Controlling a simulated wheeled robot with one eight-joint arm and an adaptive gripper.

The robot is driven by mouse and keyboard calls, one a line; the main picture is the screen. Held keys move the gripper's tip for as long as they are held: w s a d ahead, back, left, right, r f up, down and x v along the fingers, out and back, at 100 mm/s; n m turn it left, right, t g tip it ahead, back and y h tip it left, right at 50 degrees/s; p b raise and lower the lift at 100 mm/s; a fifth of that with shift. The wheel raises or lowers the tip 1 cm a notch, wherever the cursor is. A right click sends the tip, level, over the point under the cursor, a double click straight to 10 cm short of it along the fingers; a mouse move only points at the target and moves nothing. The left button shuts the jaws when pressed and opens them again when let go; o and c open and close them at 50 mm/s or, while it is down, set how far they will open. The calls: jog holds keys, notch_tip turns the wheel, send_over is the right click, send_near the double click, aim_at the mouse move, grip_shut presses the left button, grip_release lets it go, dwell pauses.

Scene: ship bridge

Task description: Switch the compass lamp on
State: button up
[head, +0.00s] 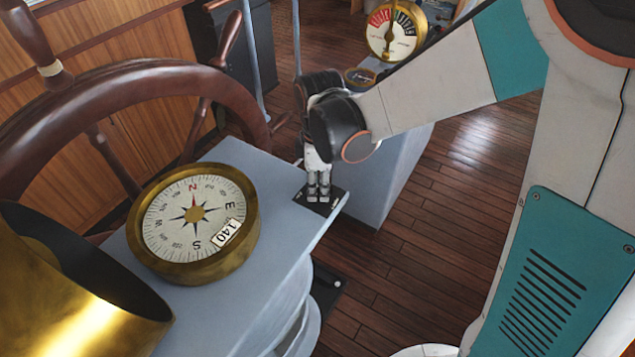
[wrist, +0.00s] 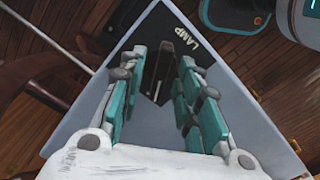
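A small black switch plate (head: 336,203) lies at the far right corner of the grey-blue stand's top. In the wrist view the plate (wrist: 155,57) carries the word LAMP, with a narrow switch part (wrist: 178,45) on it. My gripper (head: 318,197) points down over this plate, its fingertips at or just above it. In the wrist view the two teal-padded fingers of my gripper (wrist: 160,62) stand apart with the plate between them and nothing held. I cannot tell whether they touch the switch, or which way it is set. The brass compass (head: 195,220) sits left of my gripper.
A wooden steering wheel (head: 140,85) stands behind the compass. A brass hood (head: 80,290) is at the lower left. A second pedestal with a brass gauge (head: 392,35) stands behind my gripper. Open wooden floor (head: 440,220) lies to the right.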

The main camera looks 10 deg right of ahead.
jog(key=shift+f, duration=0.1)
grip_shut()
jog(key=shift+m, duration=0.3)
jog(key=m+b, duration=0.1)
jog(key=m, duration=0.4)
jog(key=m+b, duration=0.1)
jog(key=m, duration=0.5)
jog(key=shift+w+d, duration=0.1)
jog(key=shift+m, duration=0.3)
dwell(0.4)
grip_release()
